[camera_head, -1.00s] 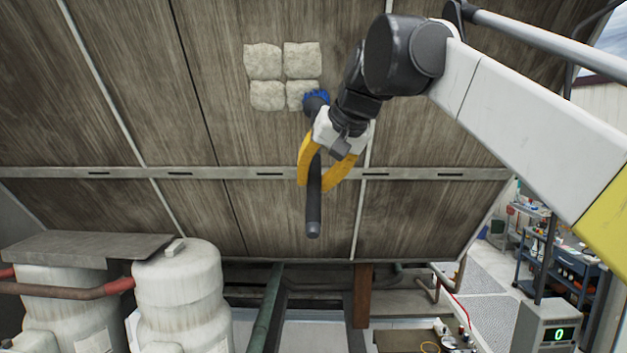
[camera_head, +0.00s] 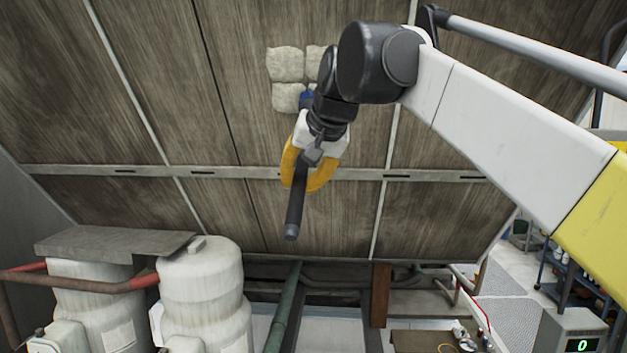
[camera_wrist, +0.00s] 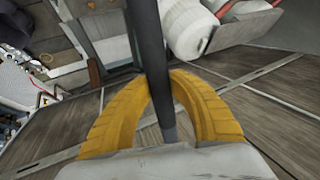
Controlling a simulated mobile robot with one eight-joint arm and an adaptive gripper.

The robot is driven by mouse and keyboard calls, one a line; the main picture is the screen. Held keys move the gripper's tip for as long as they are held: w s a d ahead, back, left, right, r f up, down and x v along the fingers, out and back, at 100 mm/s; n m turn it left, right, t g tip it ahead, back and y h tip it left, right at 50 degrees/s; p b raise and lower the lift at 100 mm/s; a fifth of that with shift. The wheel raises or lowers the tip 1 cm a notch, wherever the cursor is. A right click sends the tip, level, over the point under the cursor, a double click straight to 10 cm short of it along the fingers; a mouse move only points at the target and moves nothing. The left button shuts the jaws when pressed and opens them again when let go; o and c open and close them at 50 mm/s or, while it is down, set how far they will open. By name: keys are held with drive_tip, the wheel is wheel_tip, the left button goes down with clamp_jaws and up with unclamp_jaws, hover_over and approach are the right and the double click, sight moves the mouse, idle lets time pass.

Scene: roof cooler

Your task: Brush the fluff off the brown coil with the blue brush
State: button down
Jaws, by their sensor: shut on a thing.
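The brown coil (camera_head: 140,95) is a large slanted panel with a fine streaked face and thin metal seams. Pale square pads of fluff (camera_head: 286,64) lie on its upper middle; I see two in the left column and part of one at upper right (camera_head: 315,56). My wrist hides the lower right spot. My gripper (camera_head: 304,186) has yellow fingers shut on the black handle of the blue brush (camera_head: 296,205). The blue bristles (camera_head: 306,98) show beside the lower left pad; contact is unclear. In the wrist view my gripper (camera_wrist: 163,84) holds the handle (camera_wrist: 150,45).
A metal rail (camera_head: 225,172) crosses the coil below the fluff. White tanks (camera_head: 200,290) with red-brown pipes stand lower left. A green pipe (camera_head: 283,310) and a brown post (camera_head: 380,295) stand below the panel. A box with a green display (camera_head: 580,335) is lower right.

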drive_tip(key=shift+a+r, duration=0.1)
drive_tip(key=shift+a, duration=1.15)
drive_tip(key=a, duration=0.7)
drive_tip(key=shift+w+a, duration=0.15)
drive_tip(key=shift+a, duration=0.15)
drive_tip(key=shift+d+b, duration=0.4)
drive_tip(key=shift+d, duration=4.4)
drive_tip(key=d, duration=0.8)
drive_tip(key=shift+s, duration=0.3)
